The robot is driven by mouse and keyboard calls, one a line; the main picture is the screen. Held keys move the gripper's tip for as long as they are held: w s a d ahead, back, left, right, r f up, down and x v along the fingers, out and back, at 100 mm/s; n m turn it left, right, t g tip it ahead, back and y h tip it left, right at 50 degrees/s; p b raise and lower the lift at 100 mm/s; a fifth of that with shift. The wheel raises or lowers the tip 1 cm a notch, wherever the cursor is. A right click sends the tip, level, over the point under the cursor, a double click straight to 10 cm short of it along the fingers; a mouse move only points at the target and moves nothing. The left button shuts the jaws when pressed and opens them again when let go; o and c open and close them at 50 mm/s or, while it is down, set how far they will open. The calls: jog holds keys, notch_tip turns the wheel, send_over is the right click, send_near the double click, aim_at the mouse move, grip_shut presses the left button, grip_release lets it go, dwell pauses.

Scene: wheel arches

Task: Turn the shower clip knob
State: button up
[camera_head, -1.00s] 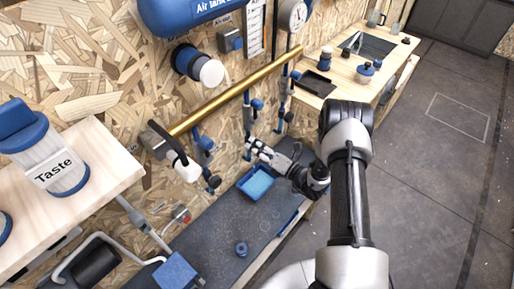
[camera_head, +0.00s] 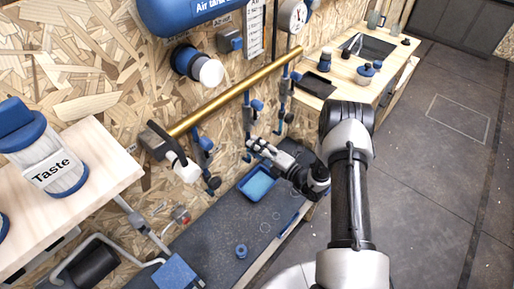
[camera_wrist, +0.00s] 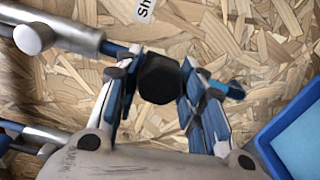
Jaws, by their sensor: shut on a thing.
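A dark, faceted shower clip knob (camera_wrist: 159,78) sits between the fingertips in the wrist view, in front of the chipboard wall. My gripper (camera_wrist: 155,82) is shut on it, with one finger on each side. In the head view my gripper (camera_head: 256,149) reaches left to the wall, low beside a blue-and-grey clip (camera_head: 249,112) that hangs below the brass rail (camera_head: 233,92). The knob is hard to make out there behind the fingers. Part of a white label (camera_wrist: 145,8) reading "Sh" shows above the knob in the wrist view.
A blue tray (camera_head: 257,196) lies on the dark bench (camera_head: 215,232) just below my gripper, and its edge shows at right in the wrist view (camera_wrist: 268,150). Other clips with dark knobs (camera_head: 213,183) hang along the rail. A blue ring (camera_head: 241,250) lies on the bench.

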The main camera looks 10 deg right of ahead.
jog(key=o, duration=1)
jog(key=shift+o, duration=0.2)
jog(key=v, duration=1.2)
